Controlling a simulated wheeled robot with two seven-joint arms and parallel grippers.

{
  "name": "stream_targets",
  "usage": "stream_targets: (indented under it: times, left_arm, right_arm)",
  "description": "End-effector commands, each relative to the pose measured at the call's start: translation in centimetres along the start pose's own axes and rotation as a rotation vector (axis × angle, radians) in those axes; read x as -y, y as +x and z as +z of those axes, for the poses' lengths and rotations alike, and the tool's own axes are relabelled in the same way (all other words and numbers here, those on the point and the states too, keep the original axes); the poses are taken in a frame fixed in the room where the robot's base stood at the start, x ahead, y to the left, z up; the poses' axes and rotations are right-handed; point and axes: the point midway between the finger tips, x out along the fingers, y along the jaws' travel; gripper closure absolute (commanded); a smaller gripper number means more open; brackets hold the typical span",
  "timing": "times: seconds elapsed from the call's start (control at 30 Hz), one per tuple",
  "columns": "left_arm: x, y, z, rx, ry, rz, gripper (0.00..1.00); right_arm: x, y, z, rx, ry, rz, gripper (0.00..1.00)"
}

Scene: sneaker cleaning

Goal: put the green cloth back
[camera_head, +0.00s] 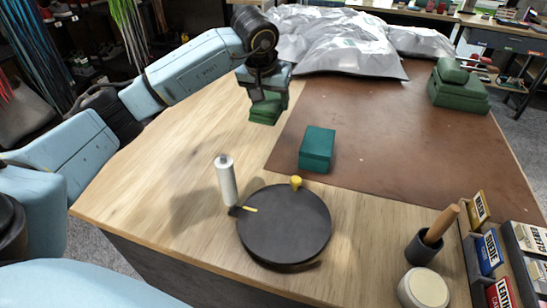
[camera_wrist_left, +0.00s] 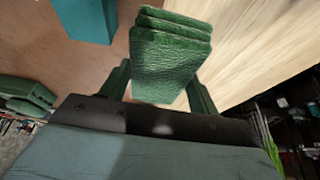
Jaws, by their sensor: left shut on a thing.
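The green cloth (camera_head: 265,112) is a folded, layered bundle held in my left gripper (camera_head: 268,92) over the wooden left part of the table, in front of the grey bags. The left wrist view shows the cloth (camera_wrist_left: 170,65) between the two fingers of the left gripper (camera_wrist_left: 158,75), which is shut on it. How high it hangs above the wood is hard to tell. A stack of green folded cloths (camera_head: 459,88) sits at the far right of the brown mat (camera_head: 390,120). My right gripper is not in view.
A teal box (camera_head: 317,148) stands on the mat's near left part. A black round turntable (camera_head: 284,228), a white bottle (camera_head: 227,180), a brush in a dark cup (camera_head: 425,248) and labelled boxes (camera_head: 489,252) are nearer. Grey bags (camera_head: 340,45) line the back. The mat's middle is clear.

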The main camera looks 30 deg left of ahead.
Motion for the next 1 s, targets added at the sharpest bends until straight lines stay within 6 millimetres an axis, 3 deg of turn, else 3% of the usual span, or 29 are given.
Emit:
stream_targets:
  times: [0.1, 0.5, 0.67, 0.9, 1.0]
  left_arm:
    - [0.0, 1.6, 0.7, -0.002, -0.001, 0.001, 0.57]
    - [0.0, 7.1, 3.0, 0.001, -0.001, 0.0, 0.57]
    - [0.0, 8.1, 3.4, -0.001, 0.0, 0.0, 0.57]
    - [0.0, 11.0, 4.6, 0.001, -0.001, 0.0, 0.57]
    - [0.0, 11.1, 4.6, -0.003, -0.001, -0.001, 0.57]
  right_arm:
    - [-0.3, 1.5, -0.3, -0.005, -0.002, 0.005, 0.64]
    - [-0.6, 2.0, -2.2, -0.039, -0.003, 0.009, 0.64]
    - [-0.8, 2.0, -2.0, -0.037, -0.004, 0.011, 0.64]
    - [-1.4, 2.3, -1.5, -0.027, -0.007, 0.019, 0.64]
    - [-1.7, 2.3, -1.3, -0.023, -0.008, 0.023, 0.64]
